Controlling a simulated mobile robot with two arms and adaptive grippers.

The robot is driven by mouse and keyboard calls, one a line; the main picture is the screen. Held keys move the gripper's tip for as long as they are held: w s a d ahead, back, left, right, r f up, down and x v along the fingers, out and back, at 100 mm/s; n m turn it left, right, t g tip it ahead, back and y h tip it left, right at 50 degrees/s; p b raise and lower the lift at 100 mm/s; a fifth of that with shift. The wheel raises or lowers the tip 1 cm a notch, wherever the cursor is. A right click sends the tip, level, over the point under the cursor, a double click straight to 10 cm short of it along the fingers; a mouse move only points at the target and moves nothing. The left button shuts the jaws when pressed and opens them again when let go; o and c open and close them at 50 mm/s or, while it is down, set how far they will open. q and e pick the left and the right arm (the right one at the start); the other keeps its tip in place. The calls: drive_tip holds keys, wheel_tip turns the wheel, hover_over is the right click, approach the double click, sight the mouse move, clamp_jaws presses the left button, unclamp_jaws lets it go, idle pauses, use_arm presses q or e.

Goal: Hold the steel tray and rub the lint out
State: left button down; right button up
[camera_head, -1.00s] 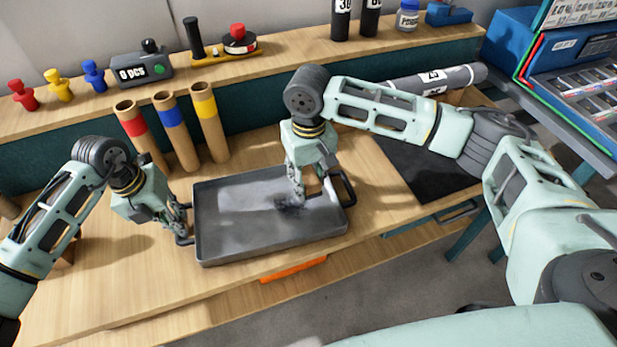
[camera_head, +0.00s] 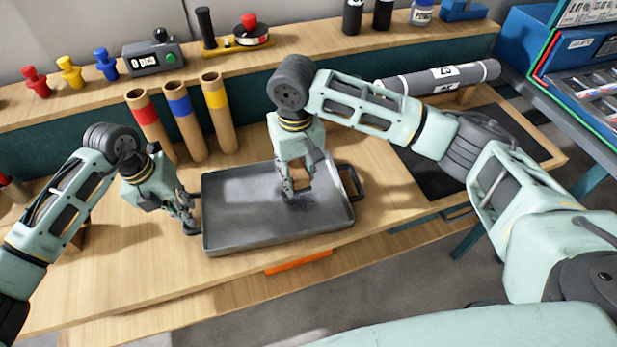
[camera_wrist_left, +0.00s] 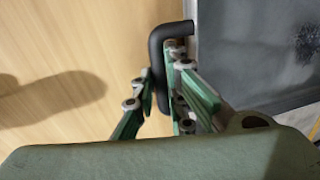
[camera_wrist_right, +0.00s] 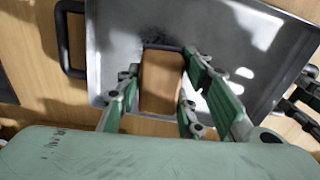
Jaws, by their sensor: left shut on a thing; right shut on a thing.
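The steel tray (camera_head: 245,215) lies on the wooden bench with a black handle at each end. My left gripper (camera_head: 188,215) is shut on its left handle (camera_wrist_left: 158,45), seen closely in the left wrist view. A dark fuzzy patch of lint (camera_head: 303,202) lies on the right part of the tray floor; it also shows in the left wrist view (camera_wrist_left: 308,42). My right gripper (camera_head: 290,190) is over the tray, shut on a brown block with a dark edge (camera_wrist_right: 161,80). The block is beside the lint. Whether it touches the tray floor is unclear.
Three cardboard tubes with red, blue and yellow bands (camera_head: 185,125) stand behind the tray. A black mat (camera_head: 465,150) and a grey roll (camera_head: 440,77) lie to the right. An orange strip (camera_head: 298,262) is at the bench front. Bench left of the tray is mostly clear.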

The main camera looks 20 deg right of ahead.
sight(303, 196)
drive_tip(key=shift+s+a+f, duration=0.1)
drive_tip(key=shift+a+f, duration=0.5)
drive_tip(key=shift+f, duration=0.4)
drive_tip(key=shift+a+f, duration=0.55)
drive_tip(key=shift+f, duration=0.5)
drive_tip(key=shift+s+a+f, duration=0.1)
drive_tip(key=shift+a+f, duration=0.5)
drive_tip(key=shift+f, duration=0.4)
drive_tip(key=shift+d+f, duration=0.6)
drive_tip(key=shift+f, duration=0.05)
drive_tip(key=shift+c, duration=0.5)
drive_tip(key=shift+s+d, duration=0.15)
drive_tip(key=shift+d, duration=1.7)
drive_tip(key=a, duration=0.5)
drive_tip(key=shift+w, duration=0.2)
drive_tip(key=shift+w+d, duration=0.1)
drive_tip(key=shift+w, duration=0.6)
drive_tip(key=shift+s+d, duration=0.15)
drive_tip(key=shift+d, duration=1.05)
drive_tip(key=shift+s+d, duration=0.1)
drive_tip(key=shift+d, duration=1.05)
drive_tip(key=shift+w+a, duration=0.2)
drive_tip(key=shift+a, duration=2.05)
drive_tip(key=shift+a+r, duration=0.15)
wheel_tip(303, 196, up, 8)
